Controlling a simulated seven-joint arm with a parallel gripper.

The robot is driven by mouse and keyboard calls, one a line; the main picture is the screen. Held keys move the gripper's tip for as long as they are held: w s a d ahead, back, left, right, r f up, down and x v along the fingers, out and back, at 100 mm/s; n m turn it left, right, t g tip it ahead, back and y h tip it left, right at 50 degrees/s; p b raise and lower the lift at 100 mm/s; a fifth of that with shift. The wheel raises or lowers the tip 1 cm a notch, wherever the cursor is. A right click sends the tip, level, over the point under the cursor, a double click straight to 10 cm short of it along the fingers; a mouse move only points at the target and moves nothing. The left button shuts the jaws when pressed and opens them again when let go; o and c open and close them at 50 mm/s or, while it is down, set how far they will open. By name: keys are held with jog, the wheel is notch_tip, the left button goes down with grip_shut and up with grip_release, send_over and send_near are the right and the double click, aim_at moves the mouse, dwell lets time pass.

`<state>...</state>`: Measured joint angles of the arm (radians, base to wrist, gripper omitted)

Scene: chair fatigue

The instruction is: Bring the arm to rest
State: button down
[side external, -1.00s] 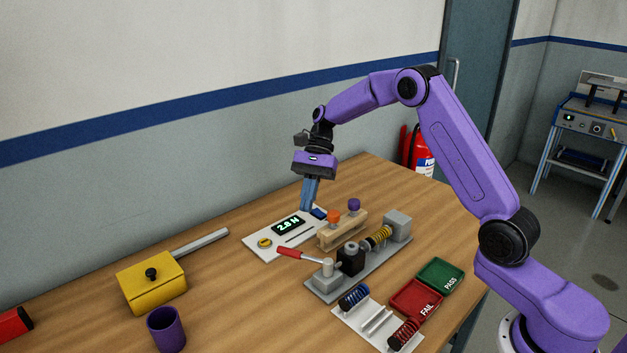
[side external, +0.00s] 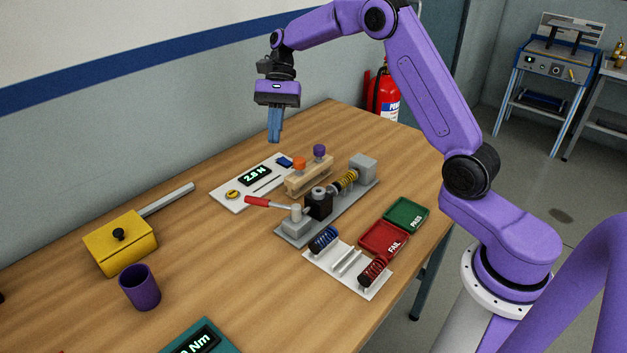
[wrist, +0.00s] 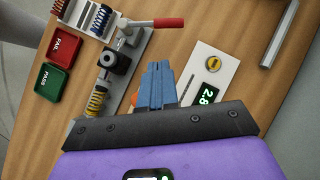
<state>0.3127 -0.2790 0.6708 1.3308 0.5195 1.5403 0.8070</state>
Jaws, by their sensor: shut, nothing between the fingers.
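My gripper (side external: 274,139) hangs with its blue fingers pointing down, shut and empty. It is in the air above the back of the table, over the area of the white gauge panel (side external: 222,199), which reads 2.8 N. In the wrist view, the closed fingers (wrist: 157,68) hide part of the wooden stand behind them. My purple arm reaches in from the right, bent at the elbow, and touches nothing that I can see.
A grey spring rig (side external: 296,233) with a red-handled lever stands mid-table beside a wooden stand (side external: 308,178). Green PASS (side external: 407,214) and red FAIL (side external: 383,238) trays lie right. A yellow box (side external: 120,243) and purple cup (side external: 140,288) stand left. Front table is partly clear.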

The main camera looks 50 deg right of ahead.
jog(key=s+a+r+n+h, duration=0.1)
jog(key=s+a+n+h, duration=0.15)
jog(key=s+n, duration=0.4)
jog(key=s+a+r+n+h, duration=0.15)
jog(key=s+a+n, duration=0.25)
jog(key=s, duration=0.6)
jog(key=s+d+f+n+t+h, duration=0.1)
jog(key=s+d+f+n+t, duration=0.1)
jog(key=s+n, duration=0.4)
jog(key=s+d+f+n+t, duration=0.2)
jog(key=s+n, duration=0.5)
jog(key=s, duration=0.6)
jog(key=shift+d+h, duration=0.4)
jog(key=shift+d, duration=0.4)
